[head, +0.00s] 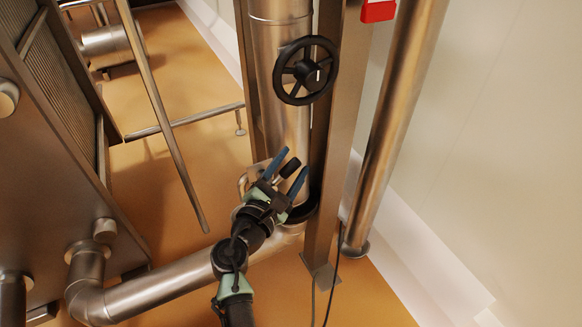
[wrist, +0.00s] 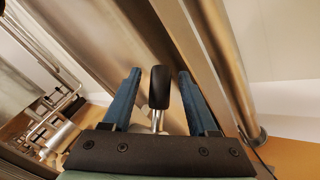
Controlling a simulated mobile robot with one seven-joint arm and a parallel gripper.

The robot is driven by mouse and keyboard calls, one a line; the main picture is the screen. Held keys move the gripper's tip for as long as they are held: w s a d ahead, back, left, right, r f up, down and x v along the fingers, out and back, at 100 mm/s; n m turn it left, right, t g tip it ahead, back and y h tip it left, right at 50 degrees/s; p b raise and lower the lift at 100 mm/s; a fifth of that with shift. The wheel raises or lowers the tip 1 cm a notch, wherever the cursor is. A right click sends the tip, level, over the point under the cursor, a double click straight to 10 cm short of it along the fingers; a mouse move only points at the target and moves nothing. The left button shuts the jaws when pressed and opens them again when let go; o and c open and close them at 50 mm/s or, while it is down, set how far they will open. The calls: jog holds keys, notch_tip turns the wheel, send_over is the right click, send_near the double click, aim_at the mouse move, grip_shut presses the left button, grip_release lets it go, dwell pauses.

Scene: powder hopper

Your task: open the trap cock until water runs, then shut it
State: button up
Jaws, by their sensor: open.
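The trap cock's lever has a black grip (head: 290,167) and sits low on the vertical steel pipe. It also shows in the wrist view as a black grip (wrist: 159,87) on a bright metal stem (wrist: 156,121). My gripper (head: 289,165) is open, with its blue fingers on either side of the black grip. In the wrist view my gripper (wrist: 159,88) shows clear gaps between the grip and both fingers. The cock's body is hidden behind my gripper. No running water is visible.
A black handwheel (head: 305,70) is on the vertical pipe (head: 283,120) above my gripper. A steel post (head: 335,140) and a slanted pipe (head: 395,125) stand to the right. A thick pipe (head: 160,285) runs low to the left. A red box (head: 378,11) hangs at the top.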

jog(key=shift+c, duration=0.2)
grip_shut()
dwell(1.1)
